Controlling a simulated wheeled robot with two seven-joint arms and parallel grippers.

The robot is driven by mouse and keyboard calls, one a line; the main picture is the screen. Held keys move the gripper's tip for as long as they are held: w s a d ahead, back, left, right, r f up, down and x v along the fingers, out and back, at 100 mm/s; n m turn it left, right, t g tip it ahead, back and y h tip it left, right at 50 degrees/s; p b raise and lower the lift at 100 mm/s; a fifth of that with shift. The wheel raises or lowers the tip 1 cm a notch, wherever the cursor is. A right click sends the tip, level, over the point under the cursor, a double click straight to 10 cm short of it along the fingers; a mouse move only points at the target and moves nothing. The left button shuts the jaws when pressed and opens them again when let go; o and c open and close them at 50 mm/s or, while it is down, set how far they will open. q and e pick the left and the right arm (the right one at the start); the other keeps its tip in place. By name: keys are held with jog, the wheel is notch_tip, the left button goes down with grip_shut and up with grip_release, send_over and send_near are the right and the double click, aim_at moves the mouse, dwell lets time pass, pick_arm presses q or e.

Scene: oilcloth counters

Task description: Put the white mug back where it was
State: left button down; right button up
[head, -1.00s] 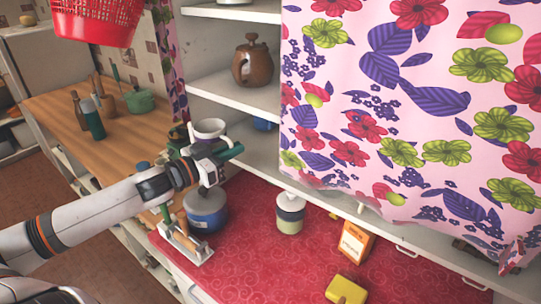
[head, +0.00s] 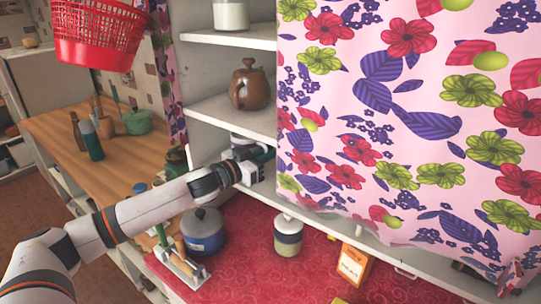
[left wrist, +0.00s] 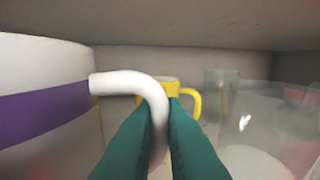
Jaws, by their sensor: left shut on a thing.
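The white mug with a purple band (left wrist: 42,95) fills the left of the left wrist view. My left gripper (left wrist: 163,115) has its green fingers shut on the mug's white handle. In the head view my left gripper (head: 263,157) reaches into the lower shelf compartment, under the shelf with the brown teapot. The mug (head: 240,142) shows only in part there, behind my wrist. I cannot tell whether its base touches the shelf. My right gripper is not in view.
Inside the compartment, a yellow mug (left wrist: 188,98) stands behind the handle, with a clear glass (left wrist: 220,88) and a large transparent vessel (left wrist: 290,120) to the right. A floral curtain (head: 400,120) covers the shelves' right side. A blue pot (head: 204,232) stands below on the red counter.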

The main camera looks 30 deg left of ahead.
pick_arm(q)
jog(key=shift+x, duration=0.8)
notch_tip(320, 180, down, 4)
jog(key=b, duration=0.4)
jog(key=shift+s+r, duration=0.1)
jog(key=shift+r, duration=0.1)
jog(key=shift+d, duration=0.1)
